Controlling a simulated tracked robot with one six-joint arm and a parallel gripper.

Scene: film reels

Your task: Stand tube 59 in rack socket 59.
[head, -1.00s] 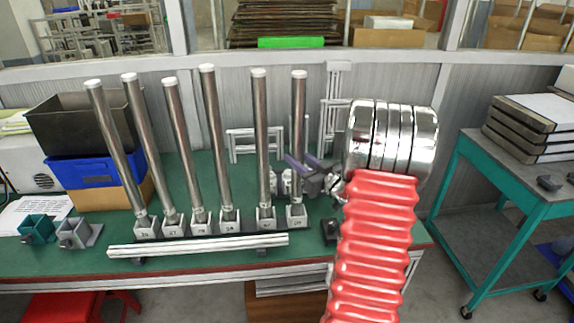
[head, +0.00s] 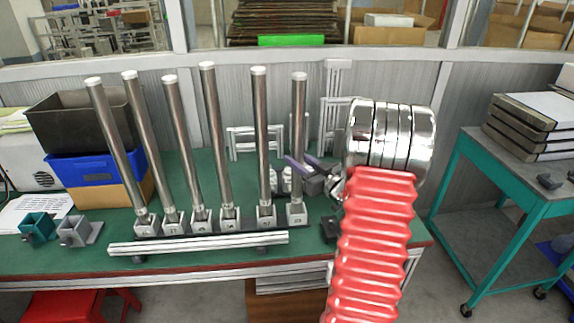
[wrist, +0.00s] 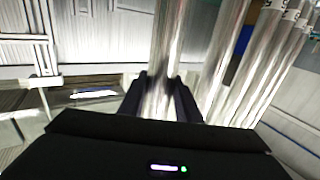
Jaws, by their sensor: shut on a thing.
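Several tall silver tubes with white caps stand in a row of labelled grey sockets on the bench. The rightmost tube (head: 299,120) is upright, with its lower end at the rightmost socket (head: 297,213); I cannot tell how deep it sits. The socket labels are too small to read surely. My gripper (head: 299,164), with purple-grey fingers, is shut on this tube a little above the socket. In the wrist view both dark fingers of my gripper (wrist: 160,82) flank the held tube (wrist: 164,45), and the other tubes stand to its right.
The neighbouring tube (head: 260,120) stands close on the left. A pale rail (head: 200,243) lies in front of the rack. A blue bin (head: 95,169) and a dark bin (head: 75,122) are at the left. A teal cart (head: 500,175) stands at the right.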

